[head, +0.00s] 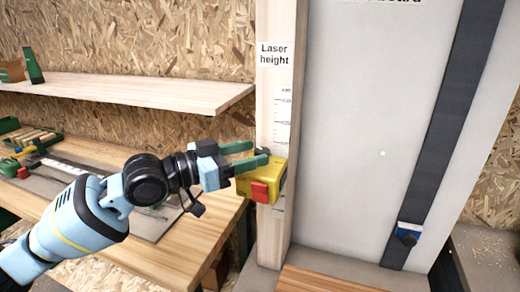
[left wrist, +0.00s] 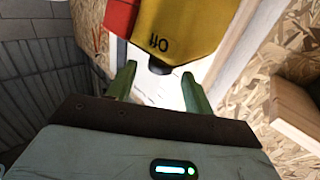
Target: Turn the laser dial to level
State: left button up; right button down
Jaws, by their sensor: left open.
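The laser (head: 277,178) is a yellow box with a red front part, mounted on an upright wooden post (head: 276,70) below a "Laser height" label and scale. The left wrist view shows its yellow body (left wrist: 185,22) with upside-down lettering that seems to read "Off". A small dark knob, seemingly the dial (left wrist: 159,66), sticks out beside the lettering. My left gripper (head: 259,153) is open at the laser's upper part. In the left wrist view its green fingertips (left wrist: 158,73) lie either side of the knob; I cannot tell whether they touch it. My right gripper is not in view.
A wooden shelf (head: 130,92) runs along the chipboard wall on the left. Below it a workbench (head: 185,243) carries tools and a green tray (head: 30,140). Right of the post stands a pale panel (head: 365,110) with a dark strip (head: 440,130) and a small blue-and-white device (head: 409,235).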

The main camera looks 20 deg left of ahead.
aim_at(255, 153)
pick_arm(q)
jog(key=shift+x, duration=1.05)
jog(key=shift+w+d, duration=0.35)
jog(key=shift+d, duration=0.05)
jog(key=shift+c, duration=0.3)
